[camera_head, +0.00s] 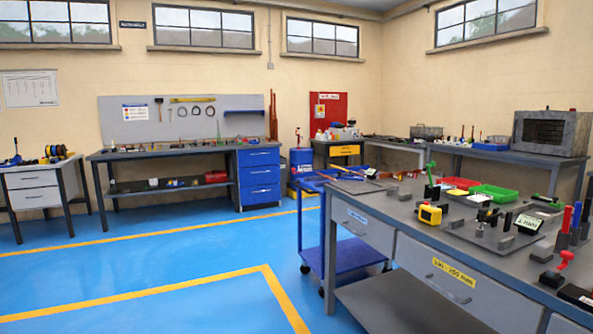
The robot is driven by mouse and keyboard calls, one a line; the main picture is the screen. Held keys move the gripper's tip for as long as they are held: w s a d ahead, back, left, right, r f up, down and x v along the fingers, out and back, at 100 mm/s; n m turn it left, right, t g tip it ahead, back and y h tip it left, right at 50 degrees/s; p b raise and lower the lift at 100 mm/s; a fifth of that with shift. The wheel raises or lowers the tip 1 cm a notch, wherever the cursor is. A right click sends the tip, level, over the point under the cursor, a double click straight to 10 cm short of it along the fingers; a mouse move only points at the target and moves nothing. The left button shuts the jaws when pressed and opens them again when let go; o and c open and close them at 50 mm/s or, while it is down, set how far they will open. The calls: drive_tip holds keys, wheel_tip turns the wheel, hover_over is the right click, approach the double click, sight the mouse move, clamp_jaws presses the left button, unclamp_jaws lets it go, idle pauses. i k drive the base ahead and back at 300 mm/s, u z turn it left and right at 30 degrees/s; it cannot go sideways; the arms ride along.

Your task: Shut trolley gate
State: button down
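A blue trolley (345,253) stands on the floor at the left end of the near workbench. Its lower shelf and castors show, and its upper tray (312,184) is partly in view. The workbench hides much of its right side. I cannot make out its gate or whether that is open or shut. My gripper is not in this view.
The grey near workbench (375,235) with drawers fills the right, carrying a yellow device (430,215), red and green bins and tools. A bench with blue drawers (259,178) stands along the back wall. The blue floor (180,255) at left is clear.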

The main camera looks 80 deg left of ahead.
sight(350, 172)
drive_tip(key=u, duration=3.7)
drive_tip(key=k, duration=1.2)
drive_tip(key=z, duration=0.8)
drive_tip(key=i, duration=0.8)
